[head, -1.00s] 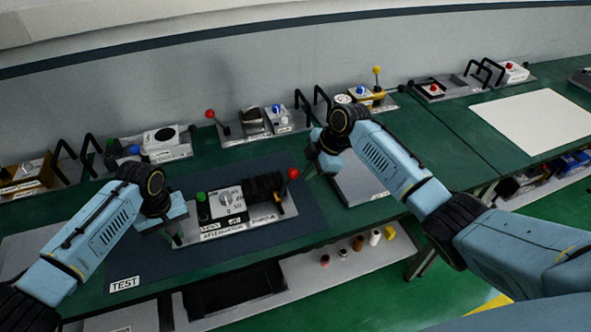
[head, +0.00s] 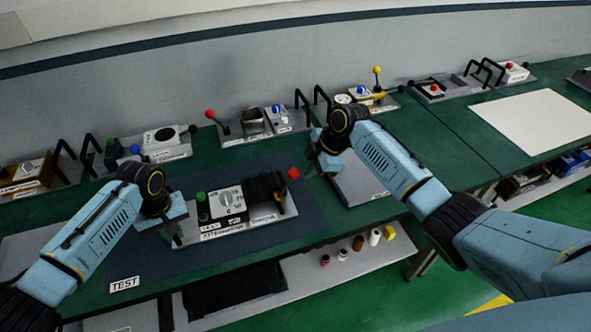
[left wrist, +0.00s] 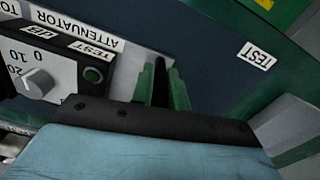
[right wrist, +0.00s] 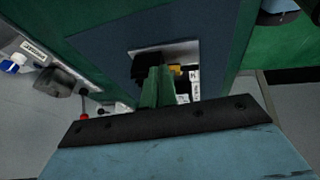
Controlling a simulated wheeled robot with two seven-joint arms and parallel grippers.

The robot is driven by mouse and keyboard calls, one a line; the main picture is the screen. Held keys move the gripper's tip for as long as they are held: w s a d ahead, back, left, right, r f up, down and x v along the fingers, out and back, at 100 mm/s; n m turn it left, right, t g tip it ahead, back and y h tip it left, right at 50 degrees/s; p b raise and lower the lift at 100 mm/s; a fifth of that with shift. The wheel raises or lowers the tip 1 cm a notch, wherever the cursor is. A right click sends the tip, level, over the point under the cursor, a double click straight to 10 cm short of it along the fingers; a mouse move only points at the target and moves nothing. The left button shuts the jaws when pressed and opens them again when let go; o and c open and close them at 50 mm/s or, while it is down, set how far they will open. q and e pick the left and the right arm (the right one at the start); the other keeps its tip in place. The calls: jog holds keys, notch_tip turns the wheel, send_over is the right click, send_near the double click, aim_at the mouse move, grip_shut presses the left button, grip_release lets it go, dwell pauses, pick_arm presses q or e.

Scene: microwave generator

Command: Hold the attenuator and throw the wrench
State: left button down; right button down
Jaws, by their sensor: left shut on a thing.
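The attenuator (head: 222,213), a grey plate with a white dial, a green button and a black ribbed part, lies on the dark blue mat. It also shows in the left wrist view (left wrist: 62,68). The wrench, a lever with a red ball (head: 293,174), stands up at its right end. My left gripper (head: 177,239) is shut on the attenuator's left end, with a dark bar between its fingers (left wrist: 163,85). My right gripper (head: 308,173) is close to the right of the red ball. Its fingers (right wrist: 157,88) look together and empty.
Other panels with levers and handles, such as one with a red lever (head: 248,128), line the back of the green table (head: 345,135). A grey plate (head: 362,180) lies right of the mat (head: 262,243). A shelf (head: 330,277) with small parts is below.

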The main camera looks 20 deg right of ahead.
pick_arm(q)
jog(key=shift+s+a+f, duration=0.1)
jog(key=shift+a+f, duration=0.05)
pick_arm(e)
jog(key=shift+a, duration=0.2)
jog(key=shift+a, duration=0.55)
jog(key=shift+a, duration=0.2)
